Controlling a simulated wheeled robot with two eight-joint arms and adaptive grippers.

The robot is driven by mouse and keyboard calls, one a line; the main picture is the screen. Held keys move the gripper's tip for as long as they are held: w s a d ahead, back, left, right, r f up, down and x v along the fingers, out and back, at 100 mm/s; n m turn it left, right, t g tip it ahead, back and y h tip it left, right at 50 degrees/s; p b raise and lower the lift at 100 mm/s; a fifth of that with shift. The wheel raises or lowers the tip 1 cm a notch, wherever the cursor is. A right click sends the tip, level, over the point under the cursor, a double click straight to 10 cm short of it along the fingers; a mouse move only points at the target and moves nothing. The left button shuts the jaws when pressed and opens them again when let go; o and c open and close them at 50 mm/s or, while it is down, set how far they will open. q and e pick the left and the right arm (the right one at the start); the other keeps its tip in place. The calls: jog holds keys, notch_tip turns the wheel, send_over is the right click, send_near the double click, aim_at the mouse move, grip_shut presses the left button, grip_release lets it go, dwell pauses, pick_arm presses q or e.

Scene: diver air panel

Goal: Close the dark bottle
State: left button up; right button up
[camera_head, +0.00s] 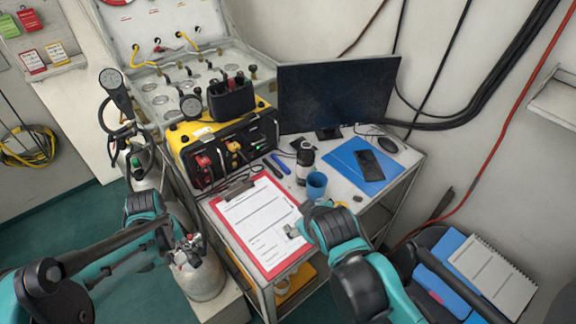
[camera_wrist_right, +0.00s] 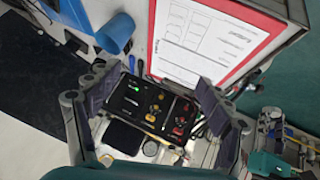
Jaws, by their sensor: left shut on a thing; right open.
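Two gas bottles stand at the left of the trolley in the head view. The rear bottle (camera_head: 143,170) is grey with a green valve part. The front bottle (camera_head: 203,280) is light grey, with its valve (camera_head: 190,250) at the top. My left gripper (camera_head: 186,242) is at this valve, shut on it; the fingers and handle are small and partly hidden. I cannot tell clearly which bottle is the dark one. My right gripper (camera_head: 298,226) is over the clipboard; its fingers are spread and empty in the right wrist view (camera_wrist_right: 150,108).
A red clipboard (camera_head: 275,268), a blue cup (camera_head: 316,186), a black-and-white flask (camera_head: 304,160) and a monitor (camera_head: 335,95) are on the trolley. A yellow-black panel box (camera_head: 225,145) stands behind the bottles' side. A gauge (camera_head: 112,82) rises above the rear bottle.

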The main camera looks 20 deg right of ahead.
jog(key=w+d+f+n+t+h+b, duration=0.1)
jog(key=w+d+n+t+h, duration=0.2)
jog(key=w+n, duration=0.6)
jog(key=n+h+b, duration=0.1)
jog(key=n+h, duration=0.1)
jog(key=n, duration=1.4)
send_near(308, 162)
jog(key=f, duration=0.1)
pick_arm(q)
jog(key=s+d+r+n, duration=0.1)
jog(key=s+d+n, duration=0.3)
jog(key=d+n, duration=0.3)
jog(key=s+d+r+n, duration=0.2)
jog(key=s+d+n, duration=0.2)
jog(key=d+n, duration=0.3)
jog(key=shift+s+d+r+n, duration=0.3)
jog(key=shift+s+n, duration=0.1)
jog(key=shift+n, duration=0.4)
pick_arm(e)
jog(key=shift+w+d+f+n+t, duration=0.25)
jog(key=shift+d+n+t, duration=0.15)
jog(key=shift+n+t, duration=0.45)
